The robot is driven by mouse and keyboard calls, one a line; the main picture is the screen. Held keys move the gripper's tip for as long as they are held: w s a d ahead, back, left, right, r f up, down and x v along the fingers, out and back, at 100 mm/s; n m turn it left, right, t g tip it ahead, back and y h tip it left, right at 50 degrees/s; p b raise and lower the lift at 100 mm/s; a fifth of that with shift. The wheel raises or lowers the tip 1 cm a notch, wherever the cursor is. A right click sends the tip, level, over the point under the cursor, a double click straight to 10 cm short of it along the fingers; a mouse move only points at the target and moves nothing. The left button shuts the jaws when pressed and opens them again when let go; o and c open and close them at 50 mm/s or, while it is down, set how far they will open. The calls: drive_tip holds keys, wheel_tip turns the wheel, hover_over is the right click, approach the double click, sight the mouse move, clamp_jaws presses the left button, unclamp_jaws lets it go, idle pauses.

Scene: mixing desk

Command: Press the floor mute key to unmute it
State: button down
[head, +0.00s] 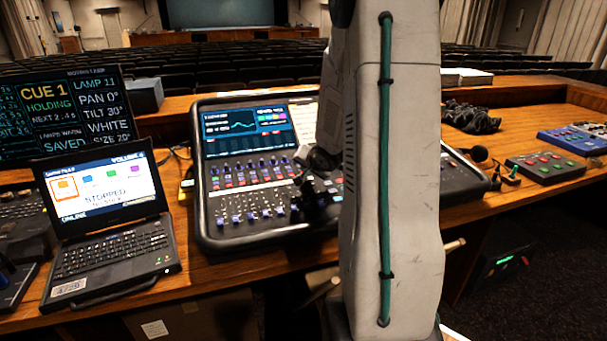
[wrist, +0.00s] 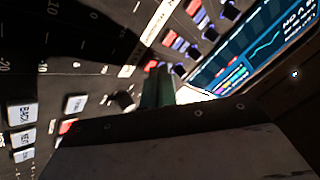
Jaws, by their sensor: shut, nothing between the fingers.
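The mixing desk (head: 212,226) stands on the wooden counter, with rows of faders, small lit keys and a screen. My gripper (head: 318,198) is low over the right part of its control surface, partly hidden by my arm. In the wrist view the dark green fingers (wrist: 157,82) are shut together and empty, close to the panel. A red-lit key (wrist: 68,126) lies to their left, and a row of red and blue keys (wrist: 190,45) lies above right. No floor label is readable, so I cannot tell which key is floor mute, nor whether the fingertips touch the panel.
White keys (wrist: 22,112) sit at the left of the wrist view. A laptop (head: 110,245) and a cue monitor (head: 65,112) stand left of the desk. A box with coloured buttons (head: 545,166) and a black cable bundle (head: 470,118) lie to the right. My arm blocks the desk's middle.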

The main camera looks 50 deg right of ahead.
sight(306, 178)
idle(0.3)
drive_tip(key=shift+r, duration=0.6)
drive_tip(key=shift+s+a+r, duration=0.1)
drive_tip(key=shift+s+r, duration=0.05)
drive_tip(key=shift+r, duration=1.1)
drive_tip(key=shift+s+a+r, duration=0.1)
drive_tip(key=shift+r, duration=1.15)
